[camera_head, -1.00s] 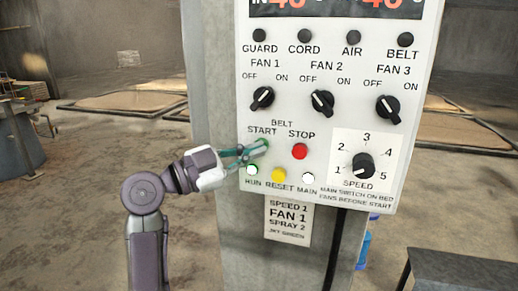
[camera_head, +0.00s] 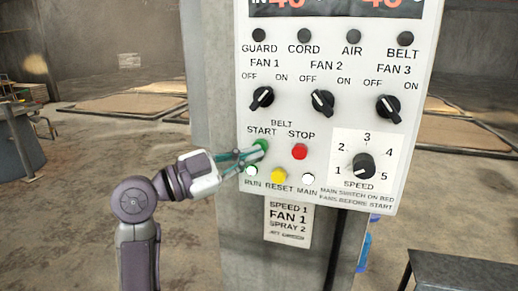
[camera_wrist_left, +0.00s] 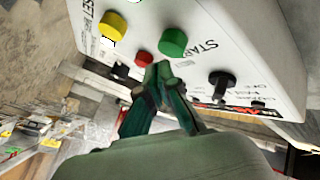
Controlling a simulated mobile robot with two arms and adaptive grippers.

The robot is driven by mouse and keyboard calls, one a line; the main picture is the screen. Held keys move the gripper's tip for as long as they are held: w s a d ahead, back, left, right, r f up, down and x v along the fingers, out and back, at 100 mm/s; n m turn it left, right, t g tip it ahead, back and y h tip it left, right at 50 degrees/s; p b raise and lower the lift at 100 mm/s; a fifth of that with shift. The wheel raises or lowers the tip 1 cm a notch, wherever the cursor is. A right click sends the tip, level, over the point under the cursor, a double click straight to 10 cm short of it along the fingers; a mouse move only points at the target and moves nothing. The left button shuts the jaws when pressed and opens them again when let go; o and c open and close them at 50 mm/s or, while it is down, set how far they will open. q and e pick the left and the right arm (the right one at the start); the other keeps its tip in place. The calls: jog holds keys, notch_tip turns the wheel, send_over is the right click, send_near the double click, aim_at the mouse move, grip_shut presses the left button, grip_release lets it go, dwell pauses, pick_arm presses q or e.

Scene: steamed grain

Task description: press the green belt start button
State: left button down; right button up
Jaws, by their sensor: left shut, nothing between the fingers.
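The green belt start button (camera_head: 261,145) sits on the white control panel under the START label, left of the red stop button (camera_head: 300,151). My left gripper (camera_head: 256,154) is shut and empty, with its tips just below and left of the green button. In the left wrist view, the green button (camera_wrist_left: 173,42) stands just above and right of my fingertips (camera_wrist_left: 155,76), with a small gap showing. I cannot tell from the head view whether the tips touch the panel. My right gripper is not in view.
A yellow reset button (camera_head: 278,175) and a white RUN button or lamp (camera_head: 251,171) lie just below my fingers. Fan knobs (camera_head: 322,102) and a speed dial (camera_head: 363,166) are on the same panel. A grey post (camera_head: 240,240) carries the panel. Open floor lies left.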

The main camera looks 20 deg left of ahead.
pick_arm(q)
jog(key=s, duration=0.5)
jog(key=shift+a+b, duration=0.1)
jog(key=shift+b, duration=0.3)
